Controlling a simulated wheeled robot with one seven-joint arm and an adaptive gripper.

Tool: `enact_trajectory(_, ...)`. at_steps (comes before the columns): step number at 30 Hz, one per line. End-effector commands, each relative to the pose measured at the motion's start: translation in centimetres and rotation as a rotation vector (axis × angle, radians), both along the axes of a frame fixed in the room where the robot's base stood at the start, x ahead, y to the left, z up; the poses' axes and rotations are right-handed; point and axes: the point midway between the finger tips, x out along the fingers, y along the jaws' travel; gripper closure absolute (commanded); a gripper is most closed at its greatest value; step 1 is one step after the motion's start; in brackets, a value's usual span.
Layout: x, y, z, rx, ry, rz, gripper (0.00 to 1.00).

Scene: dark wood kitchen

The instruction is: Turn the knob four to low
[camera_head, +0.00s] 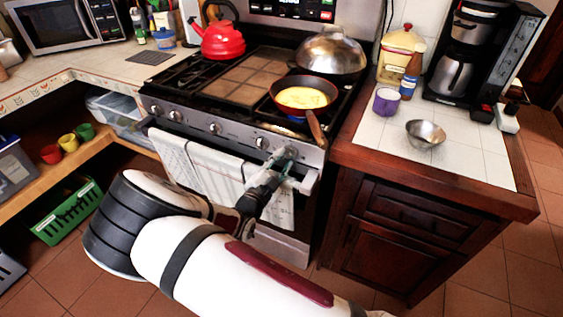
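The stove (225,135) has a row of round silver knobs along its front panel. Knobs show at the far left (155,109), beside it (175,115), in the middle (215,128) and to the right (262,142). My gripper (288,154) is at the right end of this panel, just right of the last clearly visible knob. It covers that part of the panel, so any knob behind it is hidden. Whether its fingers touch or hold a knob cannot be told, nor how far they are open. The knobs' settings are too small to read.
A pan with yellow food (302,98) sits on the front right burner, its handle reaching out above my gripper. A domed lid (332,52) and a red kettle (220,42) are behind. Towels (215,172) hang on the oven handle. A metal bowl (425,134) is on the right counter.

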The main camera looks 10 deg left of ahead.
Motion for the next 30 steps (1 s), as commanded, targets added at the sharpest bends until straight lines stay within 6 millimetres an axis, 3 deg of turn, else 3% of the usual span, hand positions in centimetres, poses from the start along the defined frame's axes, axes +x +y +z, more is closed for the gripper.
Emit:
enact_trajectory(18, -9.9, 3.7, -0.1, 0.000, 0.002, 0.003, 0.71)
enact_trajectory(30, -11.0, 4.0, 0.0, -0.001, 0.001, 0.001, 0.71)
